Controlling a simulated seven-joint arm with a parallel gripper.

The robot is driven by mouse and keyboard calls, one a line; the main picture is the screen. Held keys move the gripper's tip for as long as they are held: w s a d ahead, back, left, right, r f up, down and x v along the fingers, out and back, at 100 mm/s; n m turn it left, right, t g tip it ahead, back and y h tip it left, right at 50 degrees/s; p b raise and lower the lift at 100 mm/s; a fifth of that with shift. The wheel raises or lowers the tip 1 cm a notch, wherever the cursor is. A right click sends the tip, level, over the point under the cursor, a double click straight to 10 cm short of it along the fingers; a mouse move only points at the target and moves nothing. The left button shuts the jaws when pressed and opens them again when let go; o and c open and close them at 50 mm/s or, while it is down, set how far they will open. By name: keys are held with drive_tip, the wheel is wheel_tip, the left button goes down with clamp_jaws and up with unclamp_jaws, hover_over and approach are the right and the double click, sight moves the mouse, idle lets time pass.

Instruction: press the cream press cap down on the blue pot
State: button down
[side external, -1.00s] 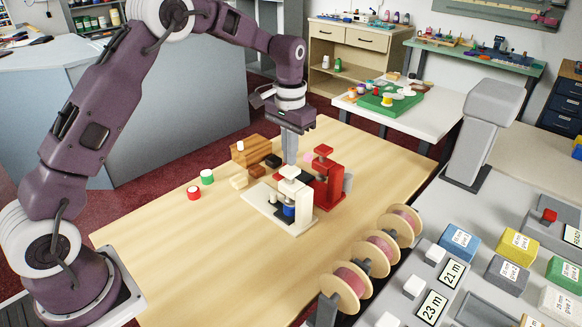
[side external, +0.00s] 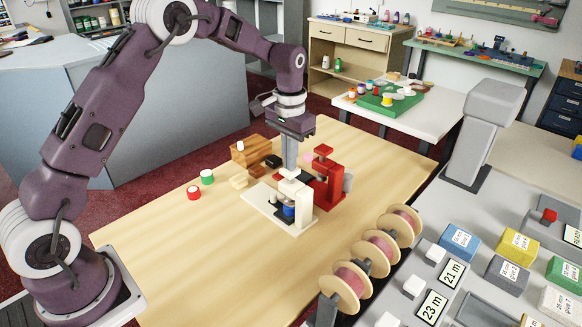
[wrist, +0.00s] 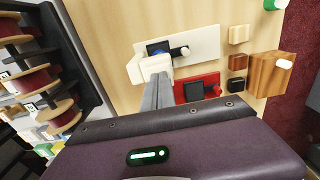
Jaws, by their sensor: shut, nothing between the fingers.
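The cream press (side external: 268,205) stands on the table with its cream cap (side external: 292,174) on top of its head. The blue pot (side external: 289,210) sits under that head, partly hidden by the press. My gripper (side external: 290,167) is shut and empty, pointing down, with its fingertips at or just above the cap; I cannot tell whether they touch. In the wrist view the shut fingers (wrist: 157,80) reach to the cream press (wrist: 190,42), and a little of the blue pot (wrist: 153,49) shows beyond the head.
A red press (side external: 327,178) stands close behind the cream one. A wooden block (side external: 248,153), a green-sided pot (side external: 207,177) and a red-sided pot (side external: 194,193) are to the left. Several spools (side external: 345,287) line the right edge. The front table is clear.

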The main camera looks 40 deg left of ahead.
drive_tip(key=shift+f, duration=0.6)
idle(0.3)
drive_tip(key=shift+r, duration=4.1)
drive_tip(key=s+d+r+t, duration=0.2)
drive_tip(key=s+r, duration=0.4)
drive_tip(key=s, duration=0.2)
drive_tip(key=s+d+r+t, duration=0.1)
drive_tip(key=s+d+r, duration=0.1)
drive_tip(key=s+r, duration=0.6)
drive_tip(key=s+d+f+t, duration=0.1)
drive_tip(key=s+f, duration=0.4)
drive_tip(key=s, duration=1.2)
drive_tip(key=shift+s+t, duration=0.2)
drive_tip(key=shift+t, duration=0.6)
